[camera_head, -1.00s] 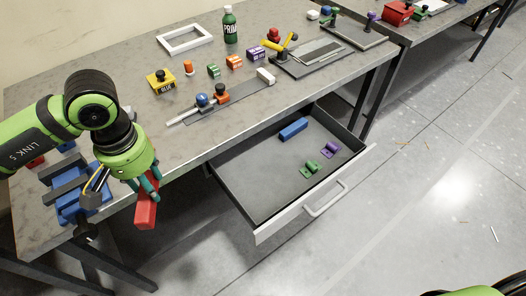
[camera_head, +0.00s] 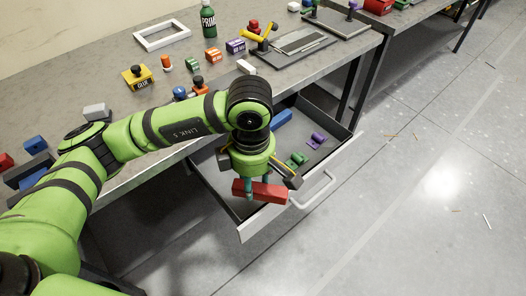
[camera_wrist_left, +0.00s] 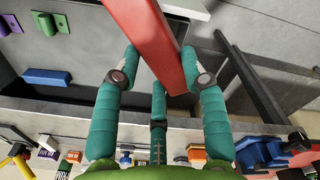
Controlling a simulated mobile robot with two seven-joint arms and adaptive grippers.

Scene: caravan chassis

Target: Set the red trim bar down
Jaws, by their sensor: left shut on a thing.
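The red trim bar (camera_head: 272,192) is held in my left gripper (camera_head: 257,186), which points down over the open drawer (camera_head: 225,185). In the head view the bar lies roughly level, crossing near the drawer's front side. In the left wrist view the red bar (camera_wrist_left: 150,38) sits between the teal fingers of my left gripper (camera_wrist_left: 160,68), with drawer floor visible behind it. The bar appears above the drawer floor, not resting on it. My right gripper is not in view.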

